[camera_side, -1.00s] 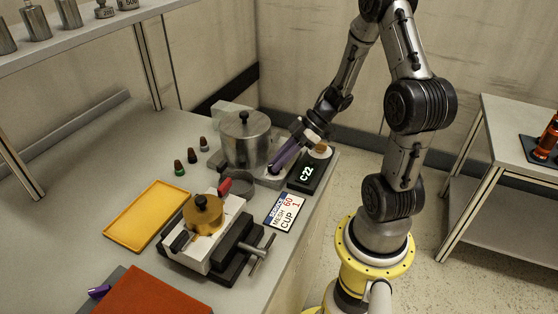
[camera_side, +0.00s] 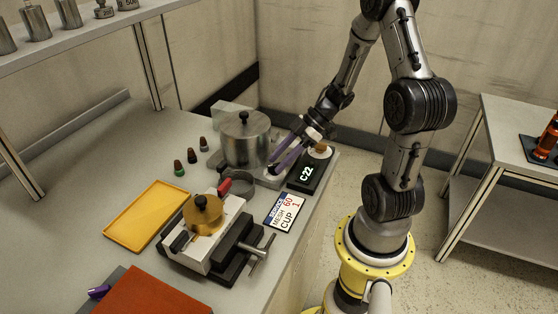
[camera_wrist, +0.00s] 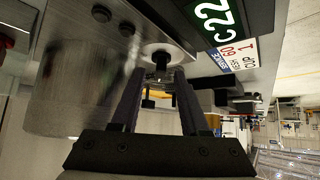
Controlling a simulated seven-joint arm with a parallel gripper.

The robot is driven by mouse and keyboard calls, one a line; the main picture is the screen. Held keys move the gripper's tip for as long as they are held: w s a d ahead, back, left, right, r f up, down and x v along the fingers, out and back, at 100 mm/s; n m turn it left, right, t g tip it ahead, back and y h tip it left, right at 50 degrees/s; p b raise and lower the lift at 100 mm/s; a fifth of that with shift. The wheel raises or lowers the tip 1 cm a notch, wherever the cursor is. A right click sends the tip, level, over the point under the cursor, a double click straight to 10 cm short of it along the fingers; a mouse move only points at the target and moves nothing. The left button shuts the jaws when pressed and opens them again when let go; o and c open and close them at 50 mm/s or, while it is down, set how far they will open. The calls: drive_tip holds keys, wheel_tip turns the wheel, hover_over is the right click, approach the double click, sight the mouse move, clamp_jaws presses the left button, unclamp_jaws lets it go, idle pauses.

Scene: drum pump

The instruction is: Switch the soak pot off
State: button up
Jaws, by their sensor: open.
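The soak pot (camera_side: 245,142) is a steel pot with a black-knobbed lid, standing at the back of the bench. Its steel side also fills the left of the wrist view (camera_wrist: 70,90). I cannot tell whether either finger touches the knob. In the side view the fingers mostly hide the knob.
A black display reading C22 (camera_side: 308,172) stands close right of my gripper. A mesh cup sign (camera_side: 285,212), a dark round dish (camera_side: 238,184) and a vise (camera_side: 215,240) with a brass pot lie nearer. Small dark-topped bottles (camera_side: 192,156) stand left of the pot.

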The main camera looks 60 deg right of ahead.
drive_tip(key=v, duration=0.7)
drive_tip(key=shift+f, duration=0.1)
drive_tip(key=w+a+r+n+t, duration=0.2)
drive_tip(key=w+a+r+n, duration=0.2)
drive_tip(key=w+a+r, duration=0.55)
drive_tip(key=w+a+r+m+t+h, duration=0.1)
drive_tip(key=a+r+m+t+h, duration=0.15)
drive_tip(key=r, duration=0.55)
drive_tip(key=w+a+r+m+t+h, duration=0.1)
drive_tip(key=w+r+m+t+h, duration=0.2)
drive_tip(key=r, duration=0.4)
drive_tip(key=s+d+m+h, duration=0.2)
drive_tip(key=s+m+h, duration=0.25)
drive_tip(key=s, duration=0.55)
drive_tip(key=s+a+f+m+g+y, duration=0.3)
drive_tip(key=s+f+g, duration=0.5)
drive_tip(key=s+f, duration=0.3)
drive_tip(key=shift+s+a+f+y, duration=0.3)
drive_tip(key=shift+s+a+f, duration=0.1)
drive_tip(key=shift+a, duration=0.4)
